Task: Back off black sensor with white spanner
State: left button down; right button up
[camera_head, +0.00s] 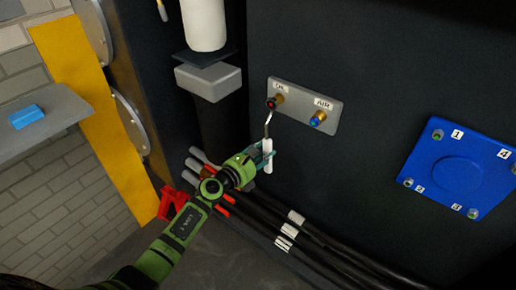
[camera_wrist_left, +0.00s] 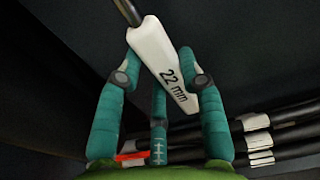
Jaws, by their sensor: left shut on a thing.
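The black sensor (camera_head: 272,103) sits on the left of a grey plate (camera_head: 304,107), under a label that seems to read OIL. The white spanner (camera_head: 267,156) stands upright below it. Its metal shaft runs up to the sensor, and its head appears to be at the sensor; I cannot tell whether it is seated. My left gripper (camera_head: 264,155) is shut on the white handle. My right gripper is not in view.
A blue-tipped sensor (camera_head: 318,118) labelled AIR sits right beside it on the plate. Black hoses (camera_head: 310,236) with white tags run below my gripper. A grey block (camera_head: 208,82) and white cylinder (camera_head: 203,24) are up left. A blue panel (camera_head: 459,168) is at right.

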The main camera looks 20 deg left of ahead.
pick_arm(q)
jog(key=shift+s+d+n, duration=0.2)
jog(key=shift+d+n, duration=0.4)
jog(key=shift+d, duration=0.1)
jog(key=shift+r+p, duration=0.1)
jog(key=shift+p, duration=0.25)
jog(key=shift+s+d+r+n+h+p, duration=0.1)
jog(key=shift+s+d+n+p, duration=0.1)
jog(key=shift+d+n+p, duration=0.25)
jog(key=shift+s+d+r+n+h+p, duration=0.1)
jog(key=shift+s+d+r+n+p, duration=0.15)
jog(key=shift+d, duration=0.35)
jog(key=shift+s+d+n+h+p, duration=0.1)
jog(key=shift+d+n+p, duration=0.25)
jog(key=shift+d, duration=0.2)
